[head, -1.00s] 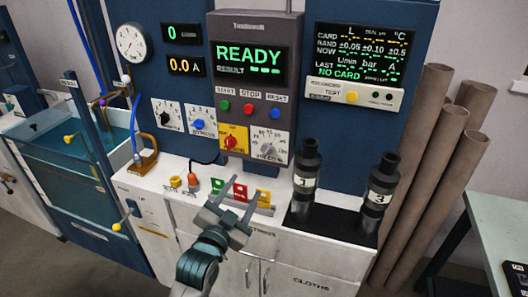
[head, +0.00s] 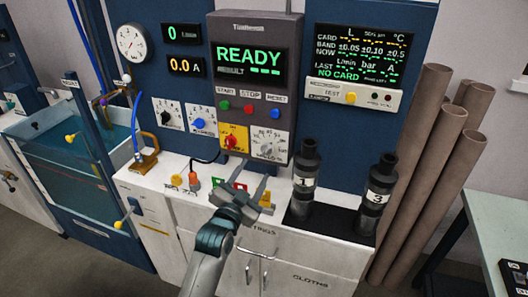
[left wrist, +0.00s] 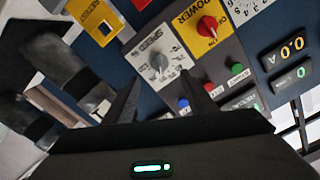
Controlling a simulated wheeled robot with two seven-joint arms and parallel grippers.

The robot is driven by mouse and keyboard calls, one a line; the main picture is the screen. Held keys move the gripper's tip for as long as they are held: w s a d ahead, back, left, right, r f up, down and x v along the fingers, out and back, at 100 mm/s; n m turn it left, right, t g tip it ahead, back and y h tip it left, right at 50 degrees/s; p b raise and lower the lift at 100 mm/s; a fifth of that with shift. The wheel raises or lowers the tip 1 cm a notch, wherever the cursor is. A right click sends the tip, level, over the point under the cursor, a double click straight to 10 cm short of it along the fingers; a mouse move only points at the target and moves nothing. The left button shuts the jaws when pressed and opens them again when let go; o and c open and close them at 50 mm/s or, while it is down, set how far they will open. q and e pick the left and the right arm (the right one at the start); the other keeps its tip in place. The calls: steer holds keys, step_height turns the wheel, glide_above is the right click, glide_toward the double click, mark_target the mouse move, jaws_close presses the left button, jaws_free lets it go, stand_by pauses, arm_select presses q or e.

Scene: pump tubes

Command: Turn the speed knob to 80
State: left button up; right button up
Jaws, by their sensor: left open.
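The speed knob (head: 268,149) is a grey dial on a white scale plate at the lower right of the upright control panel. In the left wrist view the speed knob (left wrist: 159,64) shows on its plate marked SPEED, just beyond and between the fingertips. My left gripper (head: 252,176) is open and empty, below and in front of the plate, apart from the knob. Its dark fingers (left wrist: 160,88) also show in the left wrist view. The knob's exact setting is too small to read. My right gripper is not in view.
The red power knob (head: 231,142) on a yellow plate is directly left of the speed plate. Start, stop and reset buttons (head: 249,108) are above. Two black cylinders (head: 305,180) (head: 375,195) stand on the counter to the right. Coloured cards (head: 264,198) stand behind the gripper.

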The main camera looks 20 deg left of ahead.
mark_target(265, 153)
arm_select(q)
steer(key=w+p, duration=0.2)
steer(key=w, duration=0.8)
steer(key=shift+w+d, duration=0.15)
steer(key=shift+d, duration=0.05)
steer(key=c, duration=1)
steer(key=shift+c, duration=0.2)
steer(key=shift+n+p, duration=0.3)
steer(key=shift+n, duration=0.1)
steer(key=n+p, duration=0.1)
steer(key=n, duration=0.4)
steer(key=shift+r, duration=0.1)
steer(key=n+p, duration=0.1)
steer(key=n, duration=0.5)
